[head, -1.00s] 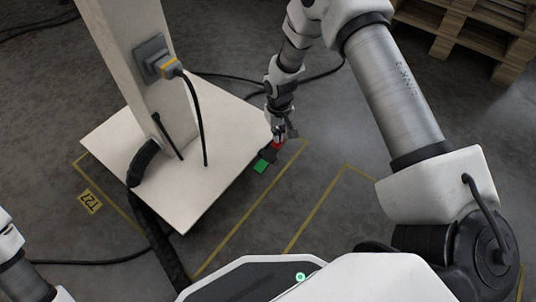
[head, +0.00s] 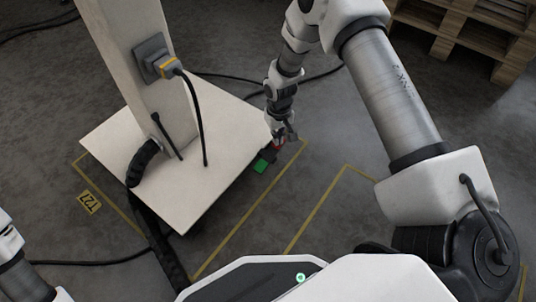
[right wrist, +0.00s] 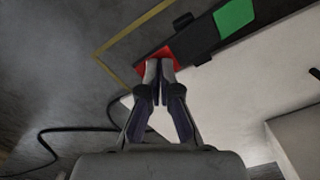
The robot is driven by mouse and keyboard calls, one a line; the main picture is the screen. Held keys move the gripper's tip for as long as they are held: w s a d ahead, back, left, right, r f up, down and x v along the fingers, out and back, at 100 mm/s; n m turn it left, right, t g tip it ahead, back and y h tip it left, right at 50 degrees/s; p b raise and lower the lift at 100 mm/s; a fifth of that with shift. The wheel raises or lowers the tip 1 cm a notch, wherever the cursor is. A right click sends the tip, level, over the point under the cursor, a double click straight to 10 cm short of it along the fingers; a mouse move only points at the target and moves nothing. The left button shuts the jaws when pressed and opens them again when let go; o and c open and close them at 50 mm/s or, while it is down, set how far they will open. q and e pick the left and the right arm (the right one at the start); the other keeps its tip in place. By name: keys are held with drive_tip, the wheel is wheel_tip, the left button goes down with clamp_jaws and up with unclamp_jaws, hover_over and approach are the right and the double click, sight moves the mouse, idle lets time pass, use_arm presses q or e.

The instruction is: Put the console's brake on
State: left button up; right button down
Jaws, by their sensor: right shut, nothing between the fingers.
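The console is a pale column (head: 140,75) on a flat square base plate (head: 190,200). At the plate's right edge is a dark brake bar (right wrist: 190,38) with a green pad (head: 262,165) and a red pad (head: 277,147). In the right wrist view the green pad (right wrist: 235,17) lies up and right of the red pad (right wrist: 174,55). My right gripper (right wrist: 159,66) is shut and empty, its fingertips over the red pad and partly hiding it. Whether they touch is unclear. In the head view my right gripper (head: 281,141) is at the red pad. My left gripper is not in view.
A plug (head: 168,67) with a black cable sits on the column. Black cables lie on the floor behind and left of the base. Yellow floor lines (head: 300,235) and a T27 label (head: 89,202) surround it. Wooden pallets (head: 470,30) stand at the top right.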

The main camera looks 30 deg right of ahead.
drive_tip(key=shift+f+b, duration=0.3)
drive_tip(key=shift+f, duration=0.6)
wheel_tip(320, 180, up, 3)
drive_tip(key=p, duration=0.3)
wheel_tip(320, 180, up, 4)
drive_tip(key=p, duration=0.4)
drive_tip(key=shift+r+p, duration=0.1)
drive_tip(key=shift+p, duration=0.3)
